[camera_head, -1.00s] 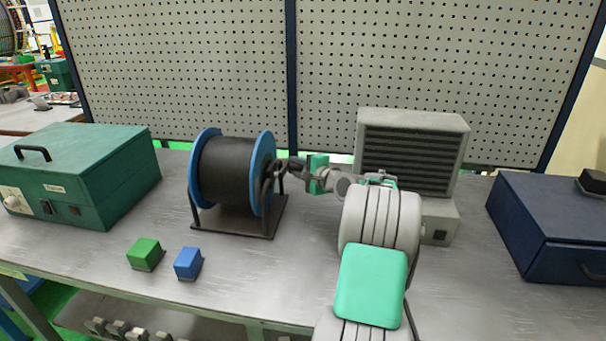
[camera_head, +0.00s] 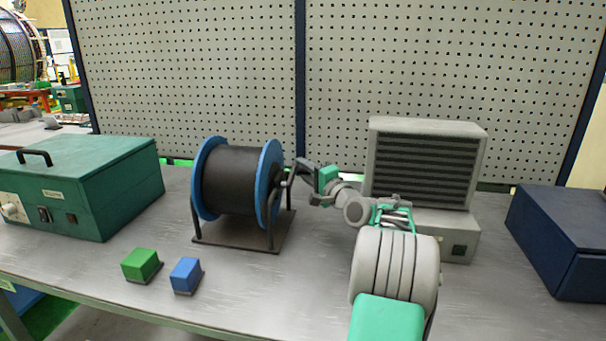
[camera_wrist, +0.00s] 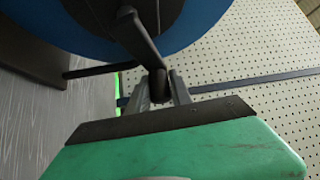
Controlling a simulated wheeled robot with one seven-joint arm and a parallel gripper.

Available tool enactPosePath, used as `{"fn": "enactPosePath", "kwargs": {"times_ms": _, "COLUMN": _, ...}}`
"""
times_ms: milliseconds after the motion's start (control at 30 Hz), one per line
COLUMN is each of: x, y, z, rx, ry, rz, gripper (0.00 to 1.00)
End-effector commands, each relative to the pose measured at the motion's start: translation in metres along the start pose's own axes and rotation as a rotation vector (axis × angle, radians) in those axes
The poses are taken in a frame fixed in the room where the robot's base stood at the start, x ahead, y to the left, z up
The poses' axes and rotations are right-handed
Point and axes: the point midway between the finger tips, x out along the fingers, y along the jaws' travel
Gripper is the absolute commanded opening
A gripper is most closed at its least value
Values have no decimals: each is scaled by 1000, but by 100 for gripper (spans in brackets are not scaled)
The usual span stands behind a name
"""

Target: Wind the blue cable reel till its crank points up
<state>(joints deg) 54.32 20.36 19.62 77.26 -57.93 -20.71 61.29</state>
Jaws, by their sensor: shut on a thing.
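The blue cable reel (camera_head: 206,215) with black cable stands in a dark frame on the workbench, left of centre. Its crank is on the right side; in the wrist view the dark crank arm (camera_wrist: 140,42) runs from the blue flange (camera_wrist: 200,18) to a handle between my fingers. My gripper (camera_head: 301,172) reaches in from the right and is shut on the crank handle (camera_wrist: 158,85). In the head view the handle is mostly hidden by my fingers, and the crank's exact angle is hard to tell.
A green block (camera_head: 141,265) and a blue block (camera_head: 186,275) lie in front of the reel. A teal box (camera_head: 90,190) is at left, a grey louvred unit (camera_head: 425,160) behind my arm, a navy case (camera_head: 560,240) at right. A pegboard (camera_head: 190,70) stands behind.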

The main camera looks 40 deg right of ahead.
Motion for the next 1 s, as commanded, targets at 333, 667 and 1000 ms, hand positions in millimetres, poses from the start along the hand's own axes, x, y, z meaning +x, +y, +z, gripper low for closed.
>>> {"fn": "enactPosePath", "kwargs": {"times_ms": 333, "x": 0, "y": -4, "z": -1, "rx": -5, "ry": 0, "rz": -4, "gripper": 38}}
{"fn": "enactPosePath", "kwargs": {"times_ms": 667, "x": -1, "y": -1, "z": -1, "rx": -1, "ry": 1, "rz": -1, "gripper": 47}}
{"fn": "enactPosePath", "kwargs": {"times_ms": 1000, "x": -55, "y": -1, "z": -2, "rx": -2, "ry": 6, "rz": -1, "gripper": 47}}
